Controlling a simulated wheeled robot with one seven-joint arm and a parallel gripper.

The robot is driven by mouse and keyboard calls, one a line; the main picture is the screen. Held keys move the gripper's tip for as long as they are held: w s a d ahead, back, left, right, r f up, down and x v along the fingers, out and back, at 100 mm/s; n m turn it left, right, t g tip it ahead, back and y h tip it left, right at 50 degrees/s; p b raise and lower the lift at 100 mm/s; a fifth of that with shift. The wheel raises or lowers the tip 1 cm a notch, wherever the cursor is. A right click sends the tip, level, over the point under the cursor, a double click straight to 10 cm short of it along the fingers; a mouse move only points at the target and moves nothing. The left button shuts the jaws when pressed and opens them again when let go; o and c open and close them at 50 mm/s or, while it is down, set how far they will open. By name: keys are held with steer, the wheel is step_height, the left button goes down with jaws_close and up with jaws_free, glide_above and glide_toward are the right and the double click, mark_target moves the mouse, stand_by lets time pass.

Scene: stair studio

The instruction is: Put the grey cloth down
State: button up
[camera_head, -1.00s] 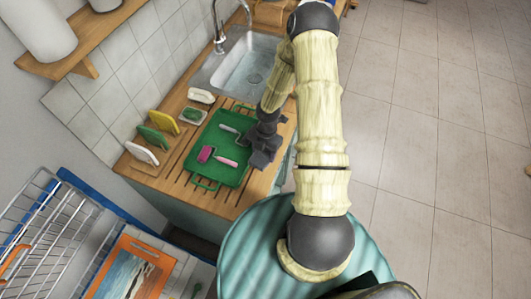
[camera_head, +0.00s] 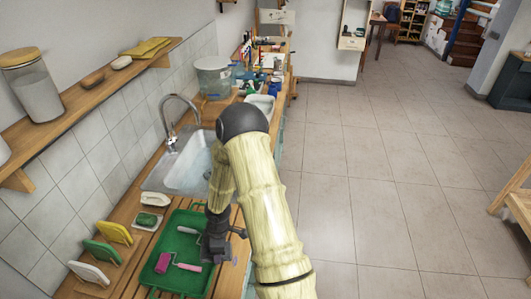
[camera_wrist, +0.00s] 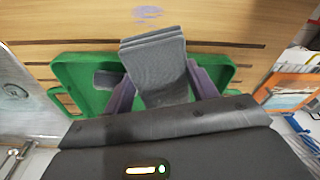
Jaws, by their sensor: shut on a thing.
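The grey cloth (camera_wrist: 155,58) is a folded, layered bundle in the wrist view. It sits between the two fingers of my gripper (camera_wrist: 162,88), which is shut on it. The cloth is over the green tray (camera_wrist: 75,68) and its far end reaches past the tray's rim, over the wooden counter. Whether it touches the tray or the wood I cannot tell. In the head view my gripper (camera_head: 215,245) is at the right side of the green tray (camera_head: 180,222); the cloth there is too dark and small to make out.
Sponges stand in a rack (camera_head: 103,250) at left. A sink (camera_head: 185,170) lies beyond the tray, with a soap dish (camera_head: 148,221) between. Slatted wood (camera_wrist: 200,20) beside the tray is bare.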

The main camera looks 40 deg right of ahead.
mark_target(206, 249)
steer(key=m+b, duration=0.1)
steer(key=m, duration=0.1)
steer(key=w+a+m+b, duration=0.1)
steer(key=m, duration=0.1)
steer(key=a+f+m+b, duration=0.1)
steer(key=m, duration=0.2)
steer(key=shift+w+h, duration=0.25)
steer(key=shift+h, duration=0.05)
steer(key=m, duration=0.1)
steer(key=m+b, duration=0.1)
steer(key=a+m, duration=0.1)
steer(key=m, duration=0.1)
steer(key=shift+w+t+h+b, duration=0.3)
steer(key=shift+b, duration=0.1)
steer(key=shift+a+r+m, duration=0.15)
steer(key=shift+m, duration=0.35)
steer(key=shift+w, duration=0.1)
